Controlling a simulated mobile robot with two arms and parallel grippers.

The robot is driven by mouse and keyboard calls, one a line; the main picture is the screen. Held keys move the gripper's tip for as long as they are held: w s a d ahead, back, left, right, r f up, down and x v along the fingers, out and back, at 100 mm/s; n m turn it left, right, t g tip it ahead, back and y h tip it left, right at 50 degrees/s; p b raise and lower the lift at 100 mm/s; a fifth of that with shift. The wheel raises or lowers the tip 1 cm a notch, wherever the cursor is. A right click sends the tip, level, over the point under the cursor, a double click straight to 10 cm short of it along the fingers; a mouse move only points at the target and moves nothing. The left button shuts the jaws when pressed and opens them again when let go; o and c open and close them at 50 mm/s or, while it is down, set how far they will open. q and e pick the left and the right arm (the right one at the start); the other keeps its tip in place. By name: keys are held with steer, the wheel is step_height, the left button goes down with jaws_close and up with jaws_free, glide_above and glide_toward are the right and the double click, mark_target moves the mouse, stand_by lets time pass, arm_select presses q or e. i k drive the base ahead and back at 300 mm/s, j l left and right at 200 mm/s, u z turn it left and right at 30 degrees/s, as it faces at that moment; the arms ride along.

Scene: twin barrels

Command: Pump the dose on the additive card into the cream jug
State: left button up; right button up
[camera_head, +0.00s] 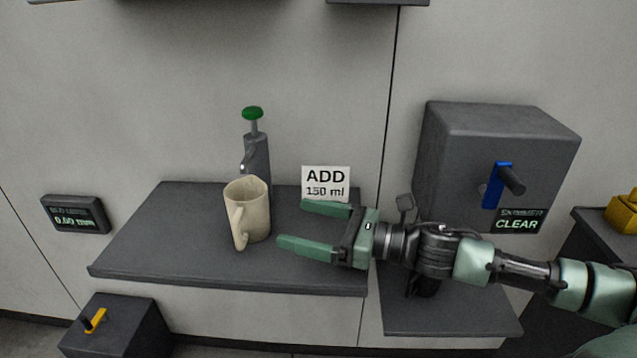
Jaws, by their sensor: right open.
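The cream jug (250,212) stands upright on the dark grey shelf (170,248), its handle towards the front left. Directly behind it is the pump dispenser (256,160), a dark grey body with a green knob (252,113) on a raised stem. The jug hides the pump's lower part. The white additive card (326,184) stands at the shelf's back and reads "ADD 150 ml". My right gripper (292,224) reaches in from the right, open and empty, fingers pointing left at the jug's right side, with a small gap in the picture. My left gripper is out of view.
A small display (76,214) on the left wall reads 0.00 with a blurred unit. A grey box (495,150) with a blue lever (492,186) and a "CLEAR" label is at right. A lower box (115,325) has a yellow lever. The shelf's left part is free.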

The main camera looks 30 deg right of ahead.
mark_target(253, 113)
steer(key=k+l, duration=0.15)
steer(key=k, duration=0.35)
steer(key=k+l, duration=0.15)
steer(key=k, duration=0.35)
